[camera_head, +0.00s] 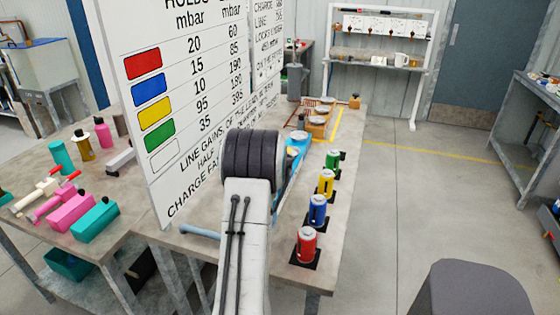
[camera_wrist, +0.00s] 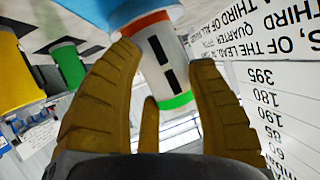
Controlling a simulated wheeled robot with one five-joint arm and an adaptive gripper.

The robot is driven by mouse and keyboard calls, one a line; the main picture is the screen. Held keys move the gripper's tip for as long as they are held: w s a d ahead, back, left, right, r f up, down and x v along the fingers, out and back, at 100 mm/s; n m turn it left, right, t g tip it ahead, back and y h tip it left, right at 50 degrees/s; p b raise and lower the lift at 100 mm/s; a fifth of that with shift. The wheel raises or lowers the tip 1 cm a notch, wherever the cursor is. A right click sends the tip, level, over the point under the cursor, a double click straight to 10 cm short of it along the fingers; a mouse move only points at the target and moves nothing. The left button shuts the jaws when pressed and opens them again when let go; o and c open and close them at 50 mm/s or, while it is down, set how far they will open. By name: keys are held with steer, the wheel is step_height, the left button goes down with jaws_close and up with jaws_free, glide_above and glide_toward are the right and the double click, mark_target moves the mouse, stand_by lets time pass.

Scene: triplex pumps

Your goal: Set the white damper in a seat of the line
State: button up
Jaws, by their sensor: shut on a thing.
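The white damper (camera_wrist: 165,58) is between the brown fingers of my gripper (camera_wrist: 166,62) in the wrist view. It has black marks, a green band at one end and an orange-red ring at the other. That ringed end meets a blue body (camera_wrist: 140,8) in the picture; I cannot tell whether it touches or is seated. In the head view my arm hides the damper and my fingers. The line runs along the bench, with a blue pump (camera_head: 297,146) partly behind my arm and orange pumps (camera_head: 317,126) beyond, topped by pale discs.
Red (camera_head: 306,244), blue (camera_head: 318,211), yellow (camera_head: 326,184) and green (camera_head: 333,162) dampers stand on black pads right of the line. A tall sign (camera_head: 190,100) rises close on the left. A blue-grey bar (camera_head: 200,231) lies near the bench's front.

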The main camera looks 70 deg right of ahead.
steer(key=o, duration=0.9)
steer(key=shift+s+f, duration=0.15)
steer(key=shift+o, duration=0.2)
steer(key=b+v, duration=0.1)
steer(key=v, duration=1.1)
steer(key=shift+b, duration=0.4)
steer(key=w+a+n+t+y, duration=0.3)
steer(key=w+a+n, duration=0.1)
steer(key=w+a, duration=0.8)
steer(key=w+a+n+y, duration=0.2)
steer(key=w+a+n, duration=0.1)
steer(key=a, duration=0.6)
steer(key=w+a+n+y, duration=0.2)
steer(key=w+a+y, duration=0.1)
steer(key=a, duration=0.6)
steer(key=s+a+f+n+g+y, duration=0.1)
steer(key=s+a+n, duration=0.3)
steer(key=a, duration=0.7)
steer(key=s+a+f+n+g+y, duration=0.1)
steer(key=s+a+f+n+y, duration=0.1)
steer(key=s+a, duration=0.6)
steer(key=a+n+y, duration=0.1)
steer(key=a+n, duration=0.1)
steer(key=a, duration=0.1)
steer(key=shift+s+a+f+g+y, duration=0.2)
steer(key=shift+g+y, duration=0.1)
steer(key=shift+g, duration=0.1)
